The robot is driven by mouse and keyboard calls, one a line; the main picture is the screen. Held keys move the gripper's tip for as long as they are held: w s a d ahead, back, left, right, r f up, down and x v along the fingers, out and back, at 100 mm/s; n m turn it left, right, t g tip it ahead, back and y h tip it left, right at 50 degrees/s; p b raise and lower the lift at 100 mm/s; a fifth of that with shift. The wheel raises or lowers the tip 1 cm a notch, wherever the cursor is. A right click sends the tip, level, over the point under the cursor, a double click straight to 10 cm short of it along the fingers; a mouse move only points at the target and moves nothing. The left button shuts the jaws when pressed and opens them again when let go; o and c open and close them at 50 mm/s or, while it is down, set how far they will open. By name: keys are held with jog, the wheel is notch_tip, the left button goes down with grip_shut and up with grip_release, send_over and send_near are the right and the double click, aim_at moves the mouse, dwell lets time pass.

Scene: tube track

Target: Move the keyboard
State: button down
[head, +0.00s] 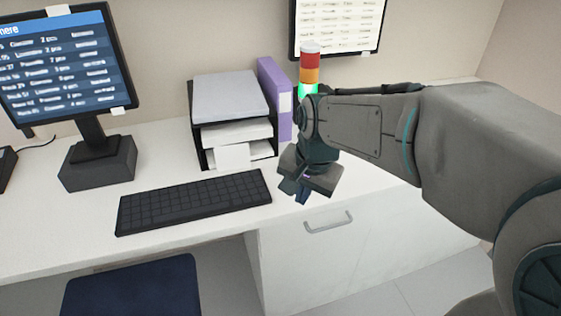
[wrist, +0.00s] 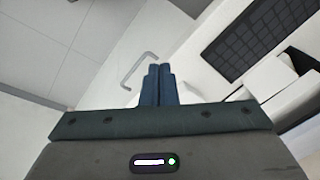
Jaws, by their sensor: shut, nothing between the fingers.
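The black keyboard (head: 195,200) lies flat on the white desk, left of centre in the head view. It also shows at the upper right of the wrist view (wrist: 262,35). My gripper (head: 302,198) hangs at the desk's front edge, to the right of the keyboard and apart from it. Its two fingers (wrist: 158,72) are together with nothing between them, pointing down over the drawer front. No part of the keyboard is hidden in the head view; the wrist view cuts it off at the top.
A paper tray stack (head: 232,97) stands behind the keyboard's right end, with a purple binder (head: 274,95) beside it. A monitor (head: 70,65) on a dark base stands at the left. A drawer handle (head: 328,222) juts below the desk edge. A dark blue seat (head: 135,288) sits in front.

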jog(key=w+a+f+m, duration=0.2)
jog(key=w+a+m, duration=0.1)
jog(key=a, duration=0.5)
jog(key=w+a+f+m+g+y, duration=0.1)
jog(key=w+a+f+m, duration=0.1)
jog(key=a, duration=0.6)
jog(key=w+a+f+m+g, duration=0.1)
jog(key=w+a+f+m, duration=0.2)
jog(key=a, duration=0.5)
jog(key=shift+w+f+m+y+p, duration=0.1)
jog(key=shift+w+m+y+p, duration=0.25)
jog(key=shift+m, duration=0.55)
jog(key=p, duration=0.4)
send_near(275, 199)
jog(key=shift+a+f, duration=0.35)
jog(key=shift+a, duration=0.25)
jog(key=f, duration=0.5)
jog(key=shift+d+f, duration=0.1)
jog(key=shift+d, duration=0.25)
jog(key=shift+a+p, duration=0.4)
jog(key=shift+a, duration=0.1)
